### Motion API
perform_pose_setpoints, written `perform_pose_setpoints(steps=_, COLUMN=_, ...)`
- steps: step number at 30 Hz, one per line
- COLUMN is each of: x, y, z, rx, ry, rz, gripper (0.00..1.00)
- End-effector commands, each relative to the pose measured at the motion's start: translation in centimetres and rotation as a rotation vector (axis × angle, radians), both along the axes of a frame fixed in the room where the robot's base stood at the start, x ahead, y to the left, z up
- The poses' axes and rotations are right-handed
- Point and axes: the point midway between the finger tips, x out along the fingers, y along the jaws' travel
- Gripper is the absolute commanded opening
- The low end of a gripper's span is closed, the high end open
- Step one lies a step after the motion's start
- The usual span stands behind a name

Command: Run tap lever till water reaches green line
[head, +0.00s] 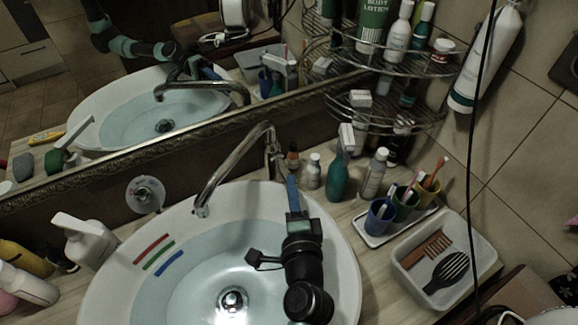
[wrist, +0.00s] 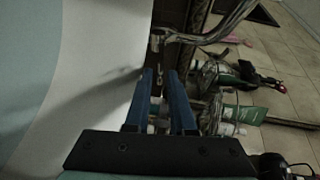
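The basin (head: 345,262) holds pale, clear water with the drain (head: 232,300) showing through it. Red (head: 152,248), green (head: 159,254) and blue (head: 169,265) lines mark its left inner wall. The blue line is lowest, and the water's edge seems near or below it; the exact level is hard to tell. The chrome tap (head: 236,155) arches over the basin's back rim, with no stream visible at its mouth. Its lever is not clear beside the tap body. My gripper (head: 291,181) is just right of the tap body, its blue fingers apart in the wrist view (wrist: 160,72).
Bottles (head: 337,178) stand right of the tap, near my gripper. A cup tray (head: 372,238) and a white tray (head: 402,277) with brush and comb lie right of the basin. A wire shelf (head: 385,112) hangs above. A mirror runs behind; a pump bottle (head: 88,240) stands left.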

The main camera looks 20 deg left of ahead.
Motion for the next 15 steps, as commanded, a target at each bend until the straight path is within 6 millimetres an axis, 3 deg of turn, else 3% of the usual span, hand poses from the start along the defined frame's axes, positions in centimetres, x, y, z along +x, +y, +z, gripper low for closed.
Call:
perform_pose_setpoints(steps=6, x=3.4, y=1.5, z=-0.3, rx=0.002, ry=-0.001, rz=0.001, gripper=0.23)
perform_pose_setpoints(steps=15, x=5.3, y=2.2, z=-0.8, rx=0.0, ry=0.0, rz=0.0, gripper=0.23)
